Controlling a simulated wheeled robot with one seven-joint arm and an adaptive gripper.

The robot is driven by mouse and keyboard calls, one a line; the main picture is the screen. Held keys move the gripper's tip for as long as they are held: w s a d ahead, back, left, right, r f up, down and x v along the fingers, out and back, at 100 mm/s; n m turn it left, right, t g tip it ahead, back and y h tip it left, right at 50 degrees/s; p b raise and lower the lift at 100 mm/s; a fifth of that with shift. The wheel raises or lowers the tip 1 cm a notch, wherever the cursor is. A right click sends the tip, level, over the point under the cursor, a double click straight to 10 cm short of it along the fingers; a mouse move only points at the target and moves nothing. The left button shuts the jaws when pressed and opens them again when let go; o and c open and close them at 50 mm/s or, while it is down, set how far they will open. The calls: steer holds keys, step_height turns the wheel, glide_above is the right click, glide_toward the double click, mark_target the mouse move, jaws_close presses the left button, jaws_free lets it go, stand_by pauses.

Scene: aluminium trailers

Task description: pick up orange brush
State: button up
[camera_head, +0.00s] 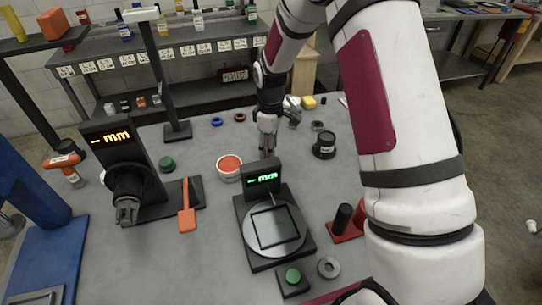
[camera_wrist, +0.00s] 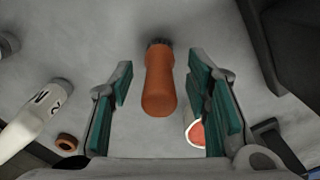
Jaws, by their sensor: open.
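The orange brush (camera_wrist: 158,85) shows in the wrist view as an orange-brown handle with a dark bristle end at the top. It lies on the grey table. My gripper (camera_wrist: 162,105) is open, with one green-padded finger on each side of the brush in the picture. The fingers appear clear of the handle. In the head view my gripper (camera_head: 267,147) points down behind the green-lit scale. I cannot make out the brush there; my gripper and the scale may hide it.
A white cup with red contents (camera_wrist: 195,131) sits close to the right finger in the wrist view. A white bottle (camera_wrist: 35,112) lies at left. In the head view the scale (camera_head: 274,228), an orange paddle (camera_head: 187,212) and a dark round item (camera_head: 324,145) stand around.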

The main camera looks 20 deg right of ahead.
steer(key=shift+f, duration=0.5)
jaws_close()
step_height(320, 180, up, 10)
steer(key=shift+r+b, duration=0.1)
steer(key=shift+b, duration=0.4)
